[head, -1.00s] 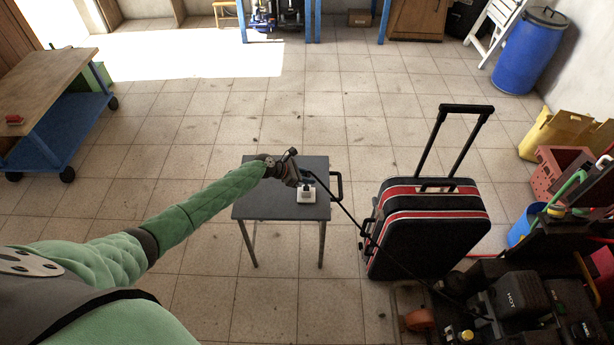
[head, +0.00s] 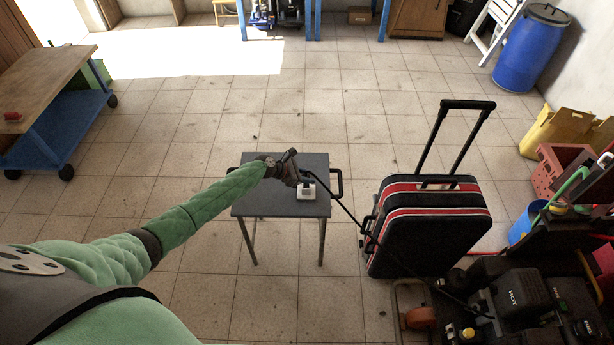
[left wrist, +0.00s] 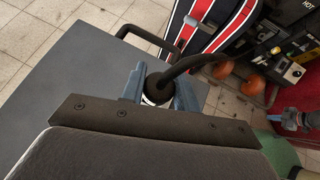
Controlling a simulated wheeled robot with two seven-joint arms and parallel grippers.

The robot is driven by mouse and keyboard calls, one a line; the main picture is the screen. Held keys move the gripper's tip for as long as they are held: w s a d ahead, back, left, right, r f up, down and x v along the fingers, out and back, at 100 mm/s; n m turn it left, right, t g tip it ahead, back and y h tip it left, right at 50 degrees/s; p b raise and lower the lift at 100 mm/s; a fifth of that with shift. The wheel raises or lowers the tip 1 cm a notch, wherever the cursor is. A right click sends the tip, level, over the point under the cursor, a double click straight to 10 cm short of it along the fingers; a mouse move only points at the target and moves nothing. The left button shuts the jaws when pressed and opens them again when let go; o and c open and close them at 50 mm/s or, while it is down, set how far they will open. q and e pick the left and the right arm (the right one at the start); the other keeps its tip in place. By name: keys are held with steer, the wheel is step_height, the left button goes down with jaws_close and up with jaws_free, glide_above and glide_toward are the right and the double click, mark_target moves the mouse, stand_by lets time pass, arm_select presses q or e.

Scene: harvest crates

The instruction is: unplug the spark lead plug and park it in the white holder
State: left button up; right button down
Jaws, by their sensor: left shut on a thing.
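My left gripper (head: 304,180) is over the small dark table, right above the white holder (head: 309,192). In the left wrist view its blue-grey fingers (left wrist: 158,92) are shut on the black spark lead plug (left wrist: 157,86). The black lead (head: 345,210) runs from the plug down to the right, past the suitcase, to the engine (head: 508,298). The plug is at or just above the holder; I cannot tell whether it is seated. The holder is mostly hidden under the plug in the wrist view.
The dark table (head: 265,205) has a handle on its right side. A black and red suitcase (head: 430,230) with a raised handle stands to its right, close to the lead. A workbench (head: 45,80) stands at the left.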

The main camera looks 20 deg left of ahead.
arm_select(q)
steer(key=shift+f, duration=0.45)
arm_select(e)
steer(key=shift+f, duration=0.25)
arm_select(q)
steer(key=o, duration=1.1)
steer(key=shift+c, duration=0.2)
steer(key=shift+s+a+b, duration=0.1)
steer(key=shift+a+b, duration=0.1)
steer(key=shift+b, duration=0.15)
steer(key=b+v, duration=0.1)
steer(key=v, duration=0.6)
steer(key=shift+r+b, duration=0.3)
steer(key=shift+b, duration=0.05)
arm_select(e)
step_height(320, 180, up, 6)
steer(key=w+a, duration=0.2)
steer(key=w, duration=0.1)
steer(key=shift+a, duration=0.25)
arm_select(q)
steer(key=shift+s, duration=0.15)
arm_select(e)
steer(key=shift+r, duration=0.1)
